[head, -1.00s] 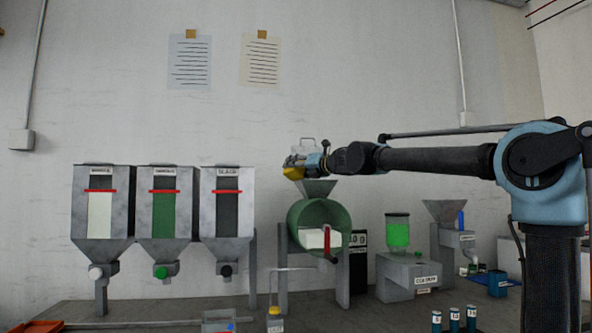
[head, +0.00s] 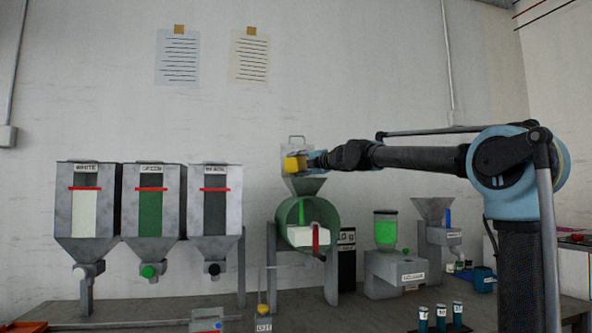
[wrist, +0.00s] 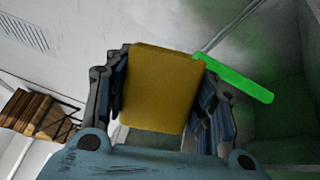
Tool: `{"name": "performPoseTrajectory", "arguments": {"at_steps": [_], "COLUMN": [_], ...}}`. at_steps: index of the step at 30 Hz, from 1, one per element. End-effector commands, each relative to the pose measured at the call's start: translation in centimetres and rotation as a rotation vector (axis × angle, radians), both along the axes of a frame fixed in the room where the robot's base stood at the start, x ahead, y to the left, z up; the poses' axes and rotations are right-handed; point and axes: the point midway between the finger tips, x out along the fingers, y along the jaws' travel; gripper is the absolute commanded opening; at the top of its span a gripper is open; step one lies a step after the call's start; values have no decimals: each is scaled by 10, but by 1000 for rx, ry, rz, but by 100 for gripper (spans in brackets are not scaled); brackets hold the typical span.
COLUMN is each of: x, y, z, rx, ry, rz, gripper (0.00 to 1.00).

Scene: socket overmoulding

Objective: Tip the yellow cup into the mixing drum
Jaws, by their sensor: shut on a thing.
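The yellow cup (head: 294,164) is held high, just above the grey funnel (head: 304,187) on top of the mixing drum. The mixing drum (head: 284,218) is a green cylinder lying open toward me on grey legs, with a white block and a red handle at its front. My gripper (head: 305,160) is shut on the cup. The wrist view shows the cup (wrist: 160,88) between both fingers, with one broad side facing the camera. The cup's mouth and contents are hidden, and its exact tilt is unclear.
White, green and black hoppers (head: 150,200) stand left of the drum. A dosing unit with a green jar (head: 386,230) and another grey funnel (head: 432,210) stand to its right. Small blue vials (head: 440,317) stand at the front.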

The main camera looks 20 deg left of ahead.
Motion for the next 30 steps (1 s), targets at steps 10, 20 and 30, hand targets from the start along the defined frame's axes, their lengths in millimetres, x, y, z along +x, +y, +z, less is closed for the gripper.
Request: {"name": "performPoseTrajectory", "arguments": {"at_steps": [10, 20, 30], "x": [7, 6, -16], "y": [-4, -4, 2], "z": [4, 5, 5], "rx": [158, 206, 147], "ry": [289, 374, 217], "rz": [0, -13, -171], "gripper": [2, 2, 2]}}
